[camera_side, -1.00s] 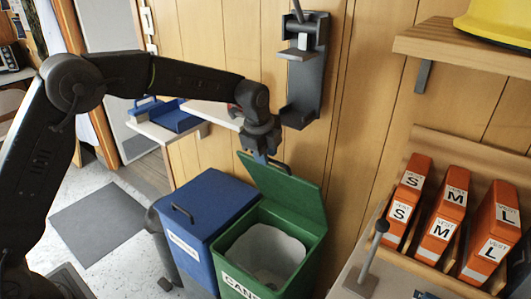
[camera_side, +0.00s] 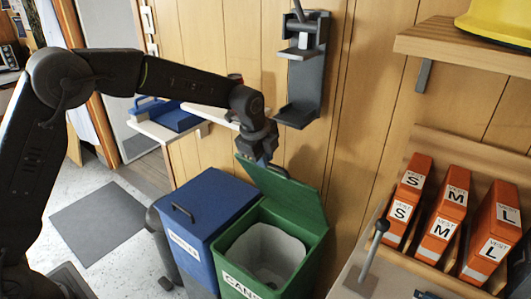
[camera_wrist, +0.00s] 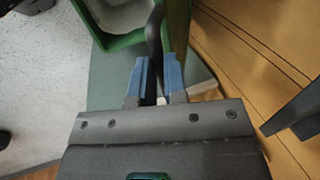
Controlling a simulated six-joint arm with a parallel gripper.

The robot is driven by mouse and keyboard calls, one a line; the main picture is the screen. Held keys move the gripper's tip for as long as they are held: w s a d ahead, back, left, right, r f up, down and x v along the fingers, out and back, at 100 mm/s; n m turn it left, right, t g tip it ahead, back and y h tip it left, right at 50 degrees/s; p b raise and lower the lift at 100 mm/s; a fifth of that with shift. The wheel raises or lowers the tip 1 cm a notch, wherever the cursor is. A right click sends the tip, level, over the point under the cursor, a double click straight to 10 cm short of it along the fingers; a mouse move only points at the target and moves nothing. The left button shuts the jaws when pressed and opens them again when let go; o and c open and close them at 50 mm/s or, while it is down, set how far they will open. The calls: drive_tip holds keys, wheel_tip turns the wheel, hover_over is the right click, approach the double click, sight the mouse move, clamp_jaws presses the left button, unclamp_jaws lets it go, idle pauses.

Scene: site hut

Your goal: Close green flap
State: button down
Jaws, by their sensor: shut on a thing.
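The green flap (camera_side: 283,192) stands raised at the back of the green bin (camera_side: 307,272), near the wooden wall. The bin's mouth is open and a pale liner (camera_side: 265,250) shows inside. My gripper (camera_side: 263,158) is at the flap's upper edge, shut on its dark handle. In the wrist view the handle (camera_wrist: 154,35) runs between the blue fingertips of my gripper (camera_wrist: 159,72), and the flap (camera_wrist: 178,30) shows edge-on beside it. Part of the handle is hidden by the fingers.
A blue bin (camera_side: 205,215) with its lid shut stands close to the left of the green bin. A grey wall bracket (camera_side: 305,70) hangs behind my gripper. A worktop with a lever (camera_side: 372,255) and orange vest boxes (camera_side: 449,215) is at the right.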

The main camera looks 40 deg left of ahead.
drive_tip(key=s+f, duration=1.1)
drive_tip(key=s, duration=0.2)
drive_tip(key=shift+f+t, duration=0.35)
drive_tip(key=shift+t, duration=0.05)
drive_tip(key=c, duration=1.8)
unclamp_jaws()
drive_tip(key=shift+w+r, duration=0.15)
drive_tip(key=o, duration=0.6)
drive_tip(key=shift+o, duration=0.2)
drive_tip(key=v, duration=1.3)
drive_tip(key=shift+r, duration=0.4)
drive_tip(key=shift+c, duration=0.2)
